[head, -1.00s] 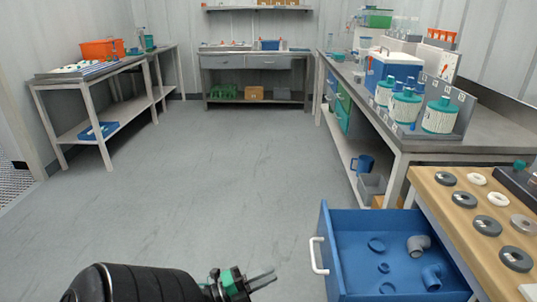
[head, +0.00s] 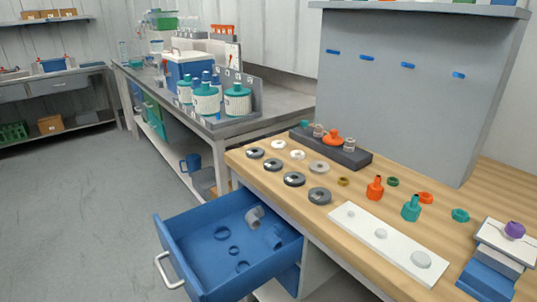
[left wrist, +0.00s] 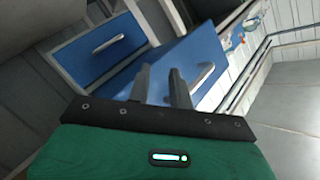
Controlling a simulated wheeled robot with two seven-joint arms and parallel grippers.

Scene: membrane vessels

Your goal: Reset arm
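My left gripper (left wrist: 160,84) shows only in the left wrist view. Its two dark fingers stand apart with a clear gap and nothing between them. Behind them are blue drawer fronts with pale handles; one drawer front (left wrist: 178,68) is just beyond the fingertips in the picture, apparently not gripped. In the head view the open blue drawer (head: 185,262) sticks out from the wooden bench and holds several blue rings and grey-blue elbow pieces (head: 254,216). Neither gripper shows in the head view, and my right gripper is in no view.
The wooden bench (head: 262,183) carries several dark and white rings, an orange bottle (head: 375,188), a teal bottle (head: 411,208) and a white plate (head: 350,222). A grey panel (head: 395,90) rises behind. White-and-teal vessels (head: 206,98) stand on the far bench. The floor at left is clear.

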